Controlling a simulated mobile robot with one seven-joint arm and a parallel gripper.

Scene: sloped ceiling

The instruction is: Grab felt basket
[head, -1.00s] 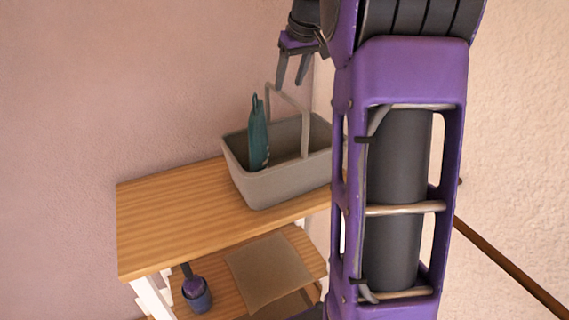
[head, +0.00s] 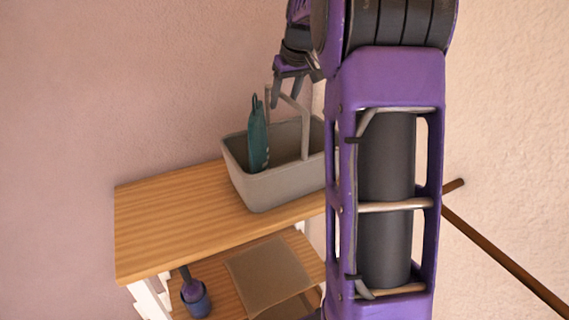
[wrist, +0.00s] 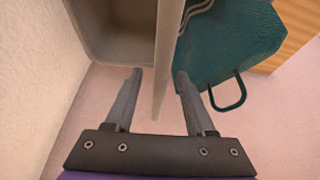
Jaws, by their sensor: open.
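The grey felt basket (head: 277,185) stands on the top wooden board of a shelf in the head view, its arched handle (head: 304,135) upright. A teal item (head: 258,140) with a dark loop stands inside it. My gripper (head: 287,100) is open at the top of the handle, pointing down. In the wrist view the handle (wrist: 167,50) runs as a pale strip between my two open fingers (wrist: 159,72), apart from the left finger and close to the right one. The basket's interior (wrist: 112,30) shows at upper left, the teal item (wrist: 225,45) at upper right.
The top board (head: 170,220) is clear left of the basket. A lower board holds a flat brown square (head: 268,272) and a small dark blue pot with a purple item (head: 195,295). Walls stand close behind and right. A brown rod (head: 500,257) slants at right.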

